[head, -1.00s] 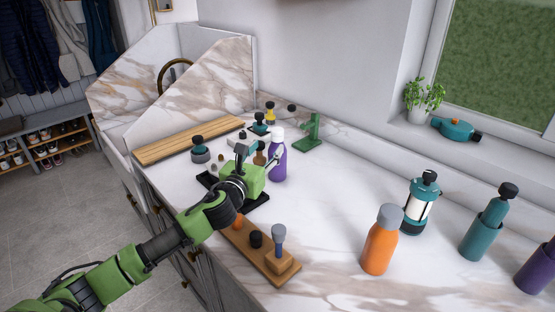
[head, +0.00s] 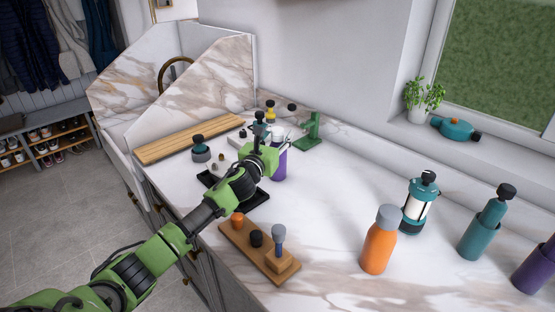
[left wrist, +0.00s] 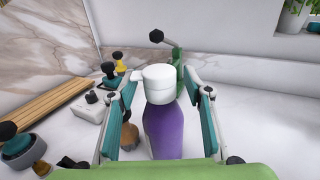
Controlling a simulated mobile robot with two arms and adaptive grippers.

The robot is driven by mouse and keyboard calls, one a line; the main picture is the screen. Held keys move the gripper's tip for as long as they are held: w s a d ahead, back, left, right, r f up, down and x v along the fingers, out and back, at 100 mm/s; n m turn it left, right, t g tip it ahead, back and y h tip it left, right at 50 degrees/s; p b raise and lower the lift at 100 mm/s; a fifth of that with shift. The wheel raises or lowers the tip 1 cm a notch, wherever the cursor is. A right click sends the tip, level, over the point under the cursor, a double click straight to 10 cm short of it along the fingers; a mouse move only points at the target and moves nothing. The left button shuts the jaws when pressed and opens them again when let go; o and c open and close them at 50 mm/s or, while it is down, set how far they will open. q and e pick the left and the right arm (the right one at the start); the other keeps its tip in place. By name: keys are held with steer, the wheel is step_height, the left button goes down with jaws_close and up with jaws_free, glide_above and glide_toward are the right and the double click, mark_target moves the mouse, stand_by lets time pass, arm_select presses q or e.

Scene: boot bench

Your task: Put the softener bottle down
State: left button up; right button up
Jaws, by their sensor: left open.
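The softener bottle, purple with a white cap (head: 280,163), stands upright on the marble counter (head: 325,190), partly hidden behind my left gripper. My left gripper (head: 274,141) is open at the bottle's upper part. In the left wrist view the bottle's purple body (left wrist: 163,135) and white cap stand between the spread teal fingers (left wrist: 163,84). Gaps show on both sides of the cap; contact lower down cannot be told. My right gripper is not in view.
A green stand (head: 308,133) is behind the bottle. A dark tray (head: 250,198) and a wooden board with knobs (head: 260,251) lie in front. An orange bottle (head: 379,248) and a lantern (head: 420,206) stand to the right. The counter between is clear.

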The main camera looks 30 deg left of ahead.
arm_select(q)
jaws_close()
steer(key=shift+r, duration=0.15)
